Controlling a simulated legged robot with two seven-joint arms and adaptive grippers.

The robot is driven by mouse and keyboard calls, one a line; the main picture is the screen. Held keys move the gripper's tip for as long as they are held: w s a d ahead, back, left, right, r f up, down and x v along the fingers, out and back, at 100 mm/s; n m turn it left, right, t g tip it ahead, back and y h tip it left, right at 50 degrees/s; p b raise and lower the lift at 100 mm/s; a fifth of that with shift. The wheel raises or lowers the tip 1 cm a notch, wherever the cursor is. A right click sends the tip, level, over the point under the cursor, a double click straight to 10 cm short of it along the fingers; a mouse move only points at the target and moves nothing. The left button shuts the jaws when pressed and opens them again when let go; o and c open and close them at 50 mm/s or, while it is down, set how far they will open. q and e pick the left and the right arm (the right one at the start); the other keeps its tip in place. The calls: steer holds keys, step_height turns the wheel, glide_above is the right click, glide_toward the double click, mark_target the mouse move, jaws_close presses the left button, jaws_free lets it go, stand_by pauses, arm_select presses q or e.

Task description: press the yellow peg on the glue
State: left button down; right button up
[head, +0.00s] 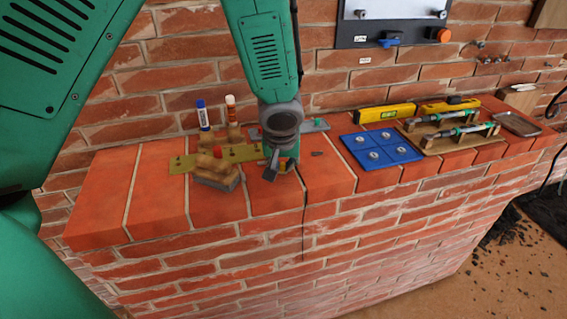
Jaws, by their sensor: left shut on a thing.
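My left gripper (279,168) hangs low over the red brick ledge, just right of the olive-yellow strip. It is shut on a small piece with yellow and orange on it, which I take as the yellow peg (289,164); the fingers hide most of it. I cannot tell whether the peg touches the surface below. No glue spot is clearly visible; the gripper may cover it. My right gripper is out of view.
The olive-yellow strip (244,153) and brown blocks (216,171) lie left of the gripper. To the right are a blue panel (381,148), yellow levels (384,113), a wooden rack (437,143) and a metal tray (518,124). The ledge's left end is clear.

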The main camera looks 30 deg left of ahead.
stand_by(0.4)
arm_select(q)
steer(key=c, duration=1.2)
jaws_free()
step_height(320, 180, up, 6)
steer(key=p, duration=0.5)
steer(key=shift+p, duration=0.3)
